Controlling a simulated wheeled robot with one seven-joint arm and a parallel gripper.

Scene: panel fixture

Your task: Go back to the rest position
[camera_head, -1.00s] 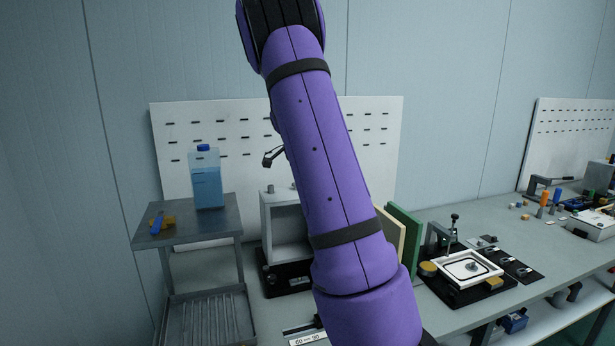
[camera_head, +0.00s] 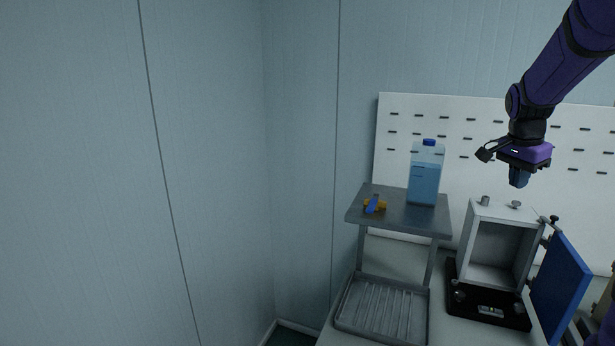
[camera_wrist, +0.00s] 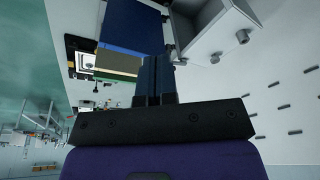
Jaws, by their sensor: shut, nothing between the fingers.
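My gripper (camera_head: 518,178) hangs at the end of my purple arm at the upper right of the head view, fingers pointing down. It is above the grey box fixture (camera_head: 478,226) and apart from it. The blue panel door (camera_head: 561,288) of the fixture stands open to the right. In the wrist view my gripper's two dark fingers (camera_wrist: 154,82) are together with nothing between them. The box fixture (camera_wrist: 207,30) shows beyond the fingertips at the upper right, and the blue door (camera_wrist: 135,27) at the upper left.
A white slotted board (camera_head: 396,155) stands behind the box. The left of the head view shows only bare wall.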

